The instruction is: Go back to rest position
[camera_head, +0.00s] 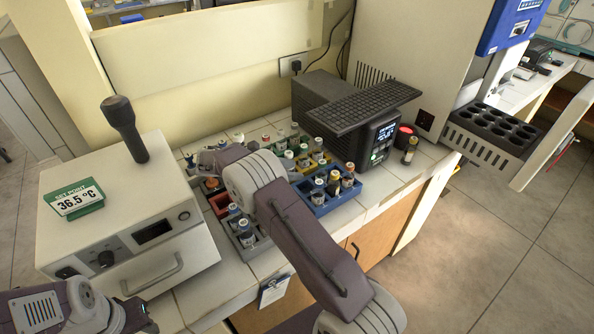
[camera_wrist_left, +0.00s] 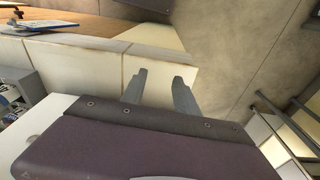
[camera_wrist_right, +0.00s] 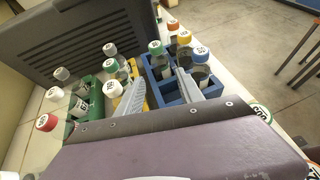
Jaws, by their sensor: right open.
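My right arm reaches across the counter in the head view, with its gripper (camera_head: 194,160) at the back left of the bottle racks, partly hidden by its own wrist. In the right wrist view the right gripper (camera_wrist_right: 163,77) has its fingers apart and empty, with a green-capped bottle (camera_wrist_right: 155,48) and the blue rack (camera_wrist_right: 206,92) beyond them. My left gripper (camera_wrist_left: 159,76) has its fingers apart and empty in the left wrist view, facing a counter edge and the floor. In the head view the left arm is low at the left, before the incubator (camera_head: 127,222).
Capped bottles stand in coloured racks, including a blue one (camera_head: 343,193). A dark device with a ridged plate (camera_head: 362,108) stands behind them. A clipboard (camera_head: 273,290) hangs at the counter front. Floor (camera_head: 480,235) at right is clear.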

